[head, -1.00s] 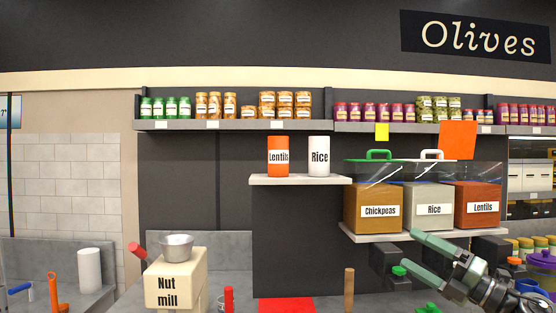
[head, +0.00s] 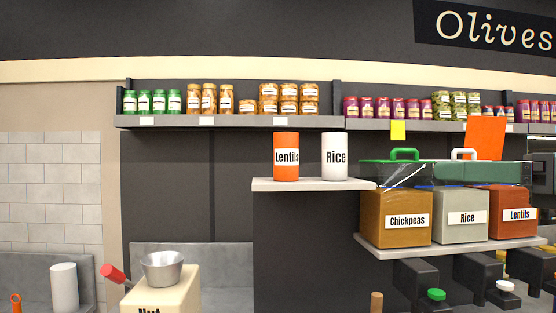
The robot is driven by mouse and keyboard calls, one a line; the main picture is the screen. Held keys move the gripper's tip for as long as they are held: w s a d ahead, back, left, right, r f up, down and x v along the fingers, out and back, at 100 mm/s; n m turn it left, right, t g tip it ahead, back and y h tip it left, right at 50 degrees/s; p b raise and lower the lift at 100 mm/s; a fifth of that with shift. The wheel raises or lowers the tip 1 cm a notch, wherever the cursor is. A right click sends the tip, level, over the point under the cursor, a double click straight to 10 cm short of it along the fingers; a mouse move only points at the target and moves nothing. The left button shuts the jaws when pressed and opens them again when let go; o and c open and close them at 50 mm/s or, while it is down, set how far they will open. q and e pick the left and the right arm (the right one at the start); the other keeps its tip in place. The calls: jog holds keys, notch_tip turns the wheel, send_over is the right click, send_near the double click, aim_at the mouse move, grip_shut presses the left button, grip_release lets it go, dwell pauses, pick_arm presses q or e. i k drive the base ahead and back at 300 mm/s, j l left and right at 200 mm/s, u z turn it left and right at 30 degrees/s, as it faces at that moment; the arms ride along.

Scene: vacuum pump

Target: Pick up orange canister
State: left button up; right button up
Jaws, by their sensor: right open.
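The orange canister (head: 286,140) stands upright on a small pale shelf (head: 262,185). It has a white band labelled "Lentils". A white canister (head: 334,143) labelled "Rice" stands close to its right. My left gripper is not in view.
Bins labelled Chickpeas (head: 396,238), Rice (head: 460,234) and Lentils (head: 510,230) stand on a lower shelf (head: 385,249) at the right. A long shelf (head: 230,122) of jars runs above. A nut mill (head: 165,285) stands below. Space left of the canister is clear.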

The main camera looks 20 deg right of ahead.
aim_at(286, 144)
jog(key=i, duration=1.4)
